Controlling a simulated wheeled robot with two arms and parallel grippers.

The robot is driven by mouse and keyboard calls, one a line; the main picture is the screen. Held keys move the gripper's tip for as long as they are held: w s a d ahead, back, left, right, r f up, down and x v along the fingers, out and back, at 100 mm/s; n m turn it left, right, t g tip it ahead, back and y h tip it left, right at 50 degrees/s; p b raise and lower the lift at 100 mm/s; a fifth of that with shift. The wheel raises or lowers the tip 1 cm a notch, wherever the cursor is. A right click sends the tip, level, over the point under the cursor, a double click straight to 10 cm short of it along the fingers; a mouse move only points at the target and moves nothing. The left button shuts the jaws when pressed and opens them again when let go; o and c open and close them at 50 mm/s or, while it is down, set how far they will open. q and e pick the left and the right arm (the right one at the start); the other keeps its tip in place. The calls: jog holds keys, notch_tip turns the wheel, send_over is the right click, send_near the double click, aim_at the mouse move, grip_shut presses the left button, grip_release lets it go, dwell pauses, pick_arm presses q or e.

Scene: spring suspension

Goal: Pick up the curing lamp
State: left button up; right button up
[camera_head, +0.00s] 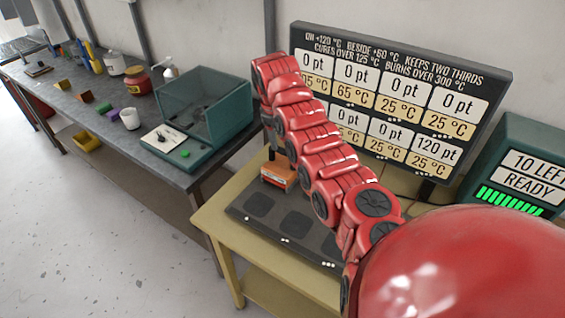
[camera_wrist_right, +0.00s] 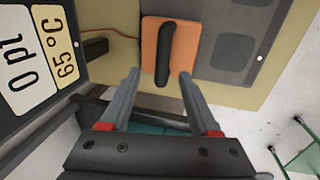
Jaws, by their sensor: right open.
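The curing lamp, as I take it, is an orange block (camera_head: 277,177) with a black handle on top. It stands at the far left end of the dark pad board (camera_head: 277,226) on the yellow table. In the right wrist view the lamp (camera_wrist_right: 150,45) is seen from above, its black handle running lengthwise. My right gripper (camera_wrist_right: 159,78) is open and empty, its fingertips on either side of the handle's near end in that view; I cannot tell the remaining height gap. In the head view my red right arm partly hides it. My left gripper is not in view.
A large display board (camera_head: 400,75) stands close behind the lamp. A green-lit box (camera_head: 517,172) is at the right. A grey bench (camera_head: 110,135) at the left holds a teal transparent case (camera_head: 205,105), a white cup (camera_head: 130,119) and jars. A cable (camera_wrist_right: 108,34) runs beside the lamp.

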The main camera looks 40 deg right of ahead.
aim_at(281, 148)
jog(key=shift+d+f, duration=0.15)
jog(key=shift+f, duration=0.55)
jog(key=f+p, duration=0.1)
jog(key=p, duration=0.1)
jog(key=shift+w+f+p, duration=0.1)
jog(key=shift+f+p, duration=0.25)
jog(key=shift+p, duration=0.05)
jog(key=f, duration=0.2)
jog(key=shift+w+d+f+p, duration=0.1)
jog(key=shift+d+f+p, duration=0.1)
jog(key=shift+f+p, duration=0.2)
jog(key=shift+f, duration=0.4)
grip_shut()
jog(key=shift+r, duration=0.1)
